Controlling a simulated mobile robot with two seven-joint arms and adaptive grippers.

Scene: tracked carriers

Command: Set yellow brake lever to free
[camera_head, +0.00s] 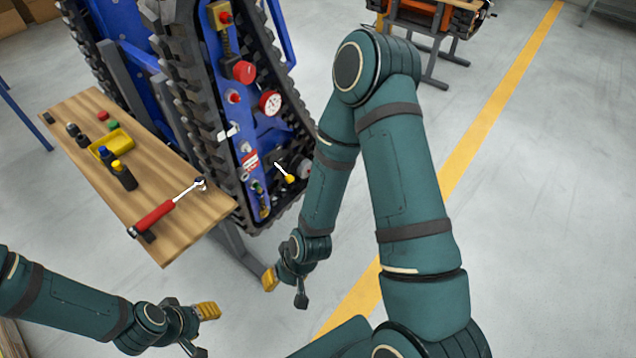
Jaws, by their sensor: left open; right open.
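The yellow brake lever (289,178) is on the lower part of the blue tracked carrier's side panel. Its pale shaft slants down to the right and ends in a yellow grip. I cannot read any free or set marking beside it. My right gripper (286,290) is open and empty, below the lever in the picture and apart from the carrier. My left gripper (205,332) is open and empty at the bottom left, further from the lever and below the wooden bench.
The blue tracked carrier (268,60) has a red knob (243,72) and a gauge (270,103) above the lever. A wooden bench (185,235) beside it holds a red-handled wrench (158,215), a yellow tray (104,151) and bottles. Open floor lies right.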

